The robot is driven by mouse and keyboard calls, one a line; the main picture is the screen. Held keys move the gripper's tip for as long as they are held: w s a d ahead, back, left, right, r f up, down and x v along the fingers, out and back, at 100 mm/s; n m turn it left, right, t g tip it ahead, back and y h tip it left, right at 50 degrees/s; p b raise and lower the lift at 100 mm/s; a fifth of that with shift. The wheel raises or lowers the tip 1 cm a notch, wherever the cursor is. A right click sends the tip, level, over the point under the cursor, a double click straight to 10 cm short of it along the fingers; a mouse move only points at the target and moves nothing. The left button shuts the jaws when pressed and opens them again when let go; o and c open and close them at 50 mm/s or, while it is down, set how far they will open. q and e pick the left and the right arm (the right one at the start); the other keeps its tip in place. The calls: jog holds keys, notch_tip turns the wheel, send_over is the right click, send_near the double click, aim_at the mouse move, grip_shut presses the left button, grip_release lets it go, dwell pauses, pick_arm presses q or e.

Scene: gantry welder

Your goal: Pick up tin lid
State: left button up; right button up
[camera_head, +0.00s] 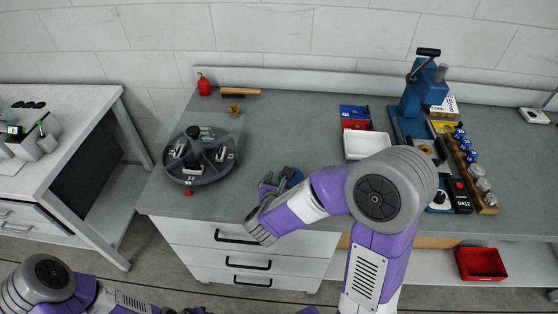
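A blue round object (291,175), possibly the tin or its lid, sits on the grey workbench near its front edge, partly hidden by my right arm. My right gripper (267,185) is just left of it, low over the bench edge. Its fingers are small and partly hidden, so I cannot tell whether they are open or shut, or whether they touch the blue object. No separate tin lid can be made out with certainty. My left arm shows at the bottom left, and its gripper fingers are not visible.
A white tray (366,146), a blue press (420,95) and a wooden rack (480,190) stand at right. The bench middle is clear.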

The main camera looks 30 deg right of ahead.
aim_at(298, 177)
jog(key=shift+w+d+f, duration=0.15)
jog(key=shift+w+d, duration=0.25)
jog(key=shift+w, duration=0.2)
jog(key=shift+w+d+f+b, duration=0.35)
jog(key=shift+d+f+b, duration=0.1)
jog(key=shift+d+f, duration=0.1)
jog(key=x, duration=0.1)
jog(key=b+x, duration=0.1)
jog(key=x, duration=0.1)
jog(key=shift+w+f, duration=0.15)
jog(key=shift+f, duration=0.25)
jog(key=shift+w+d+f, duration=0.1)
jog(key=shift+w+d, duration=0.2)
jog(key=c, duration=0.9)
